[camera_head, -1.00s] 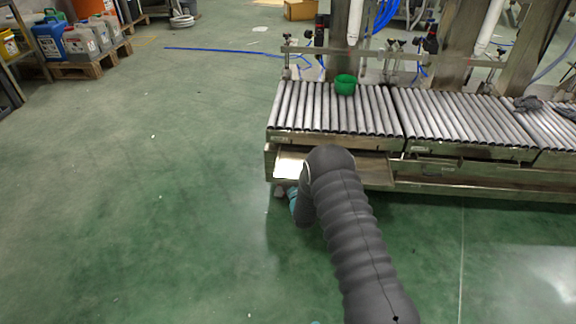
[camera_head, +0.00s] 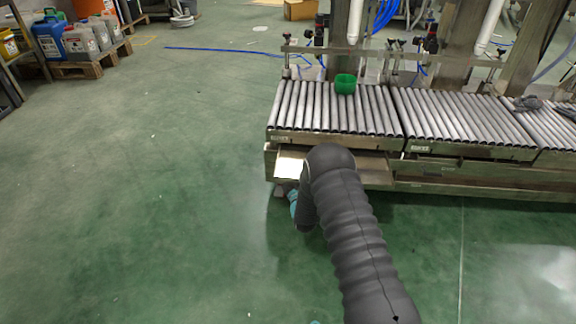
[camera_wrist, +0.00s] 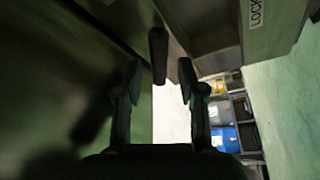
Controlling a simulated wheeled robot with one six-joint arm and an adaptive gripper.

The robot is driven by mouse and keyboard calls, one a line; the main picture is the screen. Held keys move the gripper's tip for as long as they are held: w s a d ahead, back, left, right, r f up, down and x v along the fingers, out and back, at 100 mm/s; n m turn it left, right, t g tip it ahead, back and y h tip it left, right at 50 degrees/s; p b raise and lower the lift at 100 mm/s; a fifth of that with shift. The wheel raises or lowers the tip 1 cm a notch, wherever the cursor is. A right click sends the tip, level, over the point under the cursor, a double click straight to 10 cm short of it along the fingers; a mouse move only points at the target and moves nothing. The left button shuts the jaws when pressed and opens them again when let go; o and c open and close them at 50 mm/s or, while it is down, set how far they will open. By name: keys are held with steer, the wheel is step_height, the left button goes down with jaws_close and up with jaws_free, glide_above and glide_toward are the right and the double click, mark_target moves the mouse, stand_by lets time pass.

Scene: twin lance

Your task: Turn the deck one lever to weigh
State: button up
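In the wrist view my gripper (camera_wrist: 159,78) is open, with one finger on each side of a dark lever (camera_wrist: 158,52). The lever hangs beneath a metal frame and its end shows between the fingertips. I see a gap on both sides, and I cannot tell any contact. A white label reading LOCK (camera_wrist: 256,13) is on the frame to the right; no "weigh" label shows. In the head view the left roller deck (camera_head: 318,108) stands above my gripper.
Containers on pallets (camera_head: 75,42) stand at the far left. The green floor left of the decks is mostly clear.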

steer(key=v, duration=0.6)
steer(key=shift+s, duration=0.35)
steer(key=shift+d+f, duration=0.1)
